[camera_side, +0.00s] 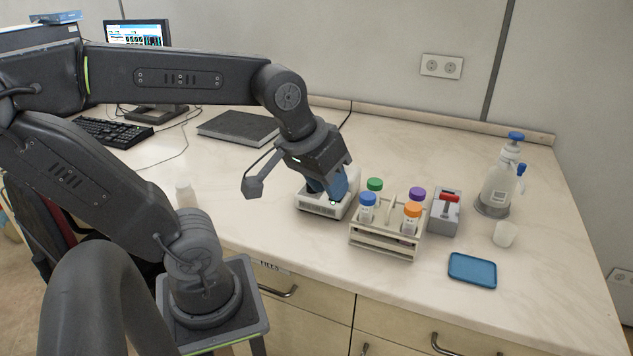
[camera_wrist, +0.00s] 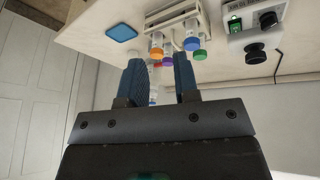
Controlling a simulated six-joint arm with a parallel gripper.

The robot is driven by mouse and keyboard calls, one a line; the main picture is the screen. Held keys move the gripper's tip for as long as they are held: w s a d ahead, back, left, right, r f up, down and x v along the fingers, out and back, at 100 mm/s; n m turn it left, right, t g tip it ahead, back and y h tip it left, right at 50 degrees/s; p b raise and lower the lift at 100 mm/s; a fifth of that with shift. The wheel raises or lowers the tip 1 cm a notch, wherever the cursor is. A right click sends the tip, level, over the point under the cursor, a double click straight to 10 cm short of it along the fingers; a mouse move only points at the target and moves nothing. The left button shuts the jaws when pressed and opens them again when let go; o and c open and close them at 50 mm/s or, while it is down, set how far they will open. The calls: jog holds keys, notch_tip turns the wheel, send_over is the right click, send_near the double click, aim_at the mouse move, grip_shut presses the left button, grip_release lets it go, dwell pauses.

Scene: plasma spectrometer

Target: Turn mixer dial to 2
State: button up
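The mixer is a small white box (camera_side: 315,202), partly hidden behind my gripper in the side view. I cannot read the dial setting. My gripper (camera_side: 336,197) is over the mixer in the side view. In the wrist view my gripper (camera_wrist: 158,60) has its two blue fingers apart with nothing held between them. The dials are to the right of the fingers there, apart from them.
A tube rack (camera_side: 385,242) with several colour-capped tubes stands right of the mixer. Beyond it are a grey device with a red part (camera_side: 445,212), a blue tray (camera_side: 472,270), a small cup (camera_side: 505,234) and a bottle (camera_side: 498,188). A dark laptop-like slab (camera_side: 238,127) lies behind.

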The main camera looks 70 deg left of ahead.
jog(key=shift+o, duration=0.9)
jog(key=w+a+n+g, duration=0.2)
jog(key=w+a+n, duration=0.2)
jog(key=a+n, duration=0.3)
jog(key=n, duration=0.3)
jog(key=shift+w+a+r+n, duration=0.2)
jog(key=shift+r+n, duration=0.05)
jog(key=shift+n, duration=0.15)
jog(key=w+a+f+n+g, duration=0.1)
jog(key=a+f+n+g, duration=0.1)
jog(key=a+n, duration=0.75)
jog(key=w+a+f+n+g, duration=0.1)
jog(key=a+n, duration=0.8)
jog(key=n, duration=0.2)
jog(key=shift+h, duration=0.3)
jog(key=f, duration=1.3)
jog(key=shift+s+d+f, duration=0.1)
jog(key=shift+d+f, duration=0.15)
jog(key=shift+f, duration=0.1)
jog(key=shift+c, duration=0.4)
grip_shut()
